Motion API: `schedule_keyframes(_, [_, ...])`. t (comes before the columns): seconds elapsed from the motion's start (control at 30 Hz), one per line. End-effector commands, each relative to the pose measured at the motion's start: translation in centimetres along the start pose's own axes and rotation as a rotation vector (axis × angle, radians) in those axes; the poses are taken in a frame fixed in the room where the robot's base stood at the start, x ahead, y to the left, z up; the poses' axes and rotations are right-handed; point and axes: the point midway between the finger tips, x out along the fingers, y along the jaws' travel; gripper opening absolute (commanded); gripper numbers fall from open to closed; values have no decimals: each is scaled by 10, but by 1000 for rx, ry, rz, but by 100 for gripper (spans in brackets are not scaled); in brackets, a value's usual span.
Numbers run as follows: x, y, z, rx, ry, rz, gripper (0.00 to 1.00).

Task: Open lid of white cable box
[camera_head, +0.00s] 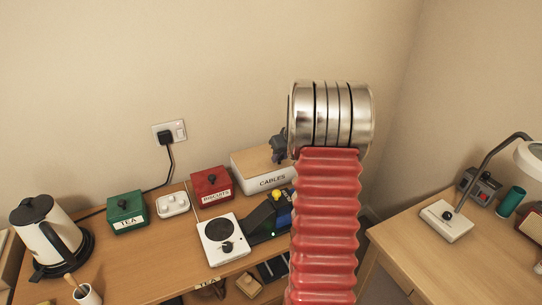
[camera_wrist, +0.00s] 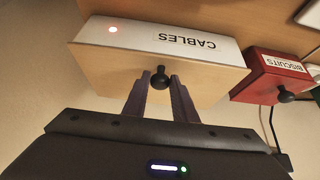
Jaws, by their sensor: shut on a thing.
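The white cable box (camera_head: 265,182), labelled CABLES, stands on the wooden desk against the wall. In the wrist view its white front (camera_wrist: 150,38) appears upside down, with a small red light near one end. Its light wood lid (camera_wrist: 212,82) lies flat on the box and looks closed. A black round knob (camera_wrist: 160,72) stands on the lid. My gripper (camera_wrist: 160,84) has one finger on each side of the knob and is shut on it. In the head view my gripper (camera_head: 279,148) is small and partly hidden by my arm.
A red BISCUITS box (camera_head: 211,186) stands just left of the cable box. A hotplate (camera_head: 222,239), a green TEA box (camera_head: 127,213) and a kettle (camera_head: 45,235) share the desk (camera_head: 150,260). A second desk (camera_head: 480,250) with a lamp is at right.

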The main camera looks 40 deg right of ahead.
Motion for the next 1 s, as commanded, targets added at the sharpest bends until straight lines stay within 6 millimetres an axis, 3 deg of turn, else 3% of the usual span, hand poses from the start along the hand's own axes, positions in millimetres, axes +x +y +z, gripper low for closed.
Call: schedule_keyframes(1.0, [-17,-1,-20,-1,2,-1,11])
